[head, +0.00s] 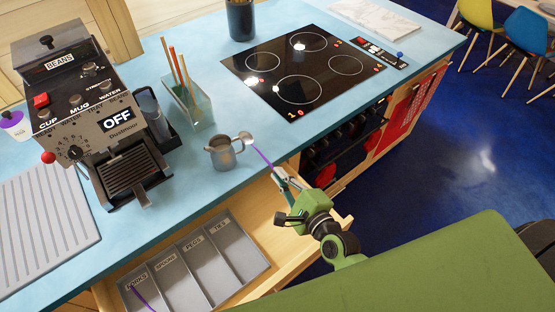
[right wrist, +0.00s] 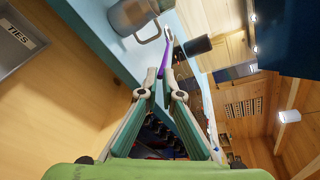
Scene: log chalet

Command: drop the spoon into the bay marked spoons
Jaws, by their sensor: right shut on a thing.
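The spoon (head: 263,157) has a purple handle and a pale bowl. My right gripper (head: 279,174) is shut on the handle end, and the bowl points up-left, beside the metal jug in the picture. In the right wrist view the spoon (right wrist: 162,66) sticks out from between the fingertips (right wrist: 158,88). The grey divided tray (head: 262,262) lies in the open drawer, left of and below the gripper in the head view. Its bays carry labels: forks, one that looks like spoons (head: 166,259), pegs and ties. My left gripper is not in view.
The metal jug (head: 222,155) stands near the counter's front edge, close to the spoon. A purple-handled utensil (head: 141,297) lies in the forks bay. A coffee machine (head: 90,110), a glass holder with sticks (head: 188,105) and a black hob (head: 300,66) are on the counter.

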